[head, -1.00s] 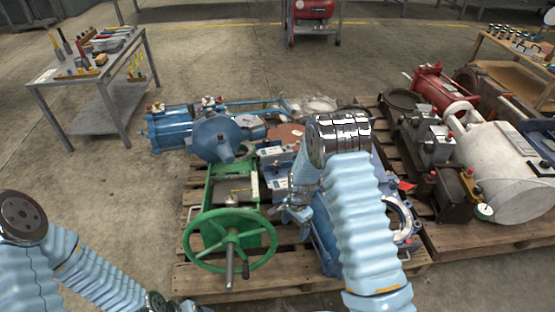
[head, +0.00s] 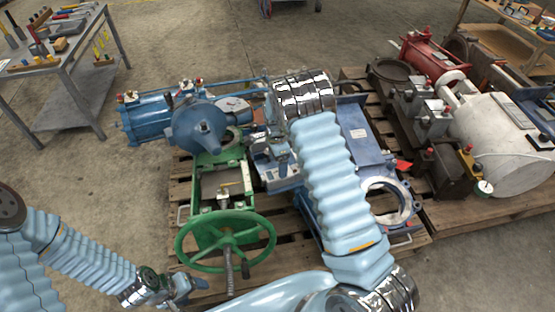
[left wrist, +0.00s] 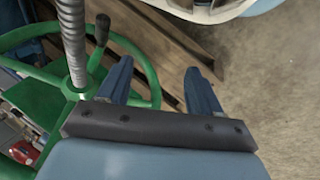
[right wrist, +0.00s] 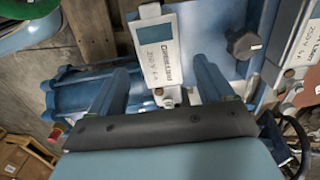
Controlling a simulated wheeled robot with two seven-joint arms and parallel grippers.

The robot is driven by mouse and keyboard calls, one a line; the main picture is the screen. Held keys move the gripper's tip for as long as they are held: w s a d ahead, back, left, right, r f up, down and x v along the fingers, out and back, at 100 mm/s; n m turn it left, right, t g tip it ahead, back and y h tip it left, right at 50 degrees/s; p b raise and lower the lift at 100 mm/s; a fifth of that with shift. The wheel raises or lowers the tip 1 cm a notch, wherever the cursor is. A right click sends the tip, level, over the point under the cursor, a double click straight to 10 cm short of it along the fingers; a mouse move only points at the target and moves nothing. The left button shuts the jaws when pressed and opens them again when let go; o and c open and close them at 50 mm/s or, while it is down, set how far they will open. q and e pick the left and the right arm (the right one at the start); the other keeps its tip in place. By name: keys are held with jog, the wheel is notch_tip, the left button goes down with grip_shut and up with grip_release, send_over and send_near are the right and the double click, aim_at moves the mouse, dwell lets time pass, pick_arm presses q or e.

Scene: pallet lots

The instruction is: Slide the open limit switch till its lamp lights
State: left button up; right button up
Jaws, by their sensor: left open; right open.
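In the right wrist view a pale switch block (right wrist: 152,68) with a printed label lies between the fingers of my right gripper (right wrist: 165,88), nearer the left one. The fingers are open, and I cannot tell whether either touches it. A second labelled block (right wrist: 296,45) is at the right edge. The label words are too blurred to tell which switch is which, and I make out no lit lamp. In the head view my right arm partly hides this place on the pallet. My left gripper (head: 185,287) is open and empty beside the green handwheel (head: 187,256).
A blue actuator (head: 150,127) lies behind the handwheel, and a blue flanged body (head: 352,148) is right of my right arm. A second pallet (head: 465,225) on the right bears a white cylinder (head: 508,140). A tool bench (head: 85,60) stands at the left; the floor between is clear.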

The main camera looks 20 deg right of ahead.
pick_arm(q)
jog(key=shift+w+a+f+b, duration=0.1)
jog(key=shift+a+f+b, duration=0.15)
jog(key=shift+f+b, duration=0.45)
jog(key=shift+w+a+f+b, duration=0.1)
jog(key=shift+a+f+b, duration=0.1)
jog(key=shift+f+b, duration=0.55)
jog(key=shift+w+a+f+b, duration=0.1)
jog(key=shift+a+f+b, duration=0.15)
jog(key=shift+f+b, duration=0.45)
pick_arm(e)
jog(key=shift+s+f, duration=0.15)
jog(key=shift+f, duration=1.65)
jog(key=shift+s+f, duration=0.15)
jog(key=shift+f, duration=1.6)
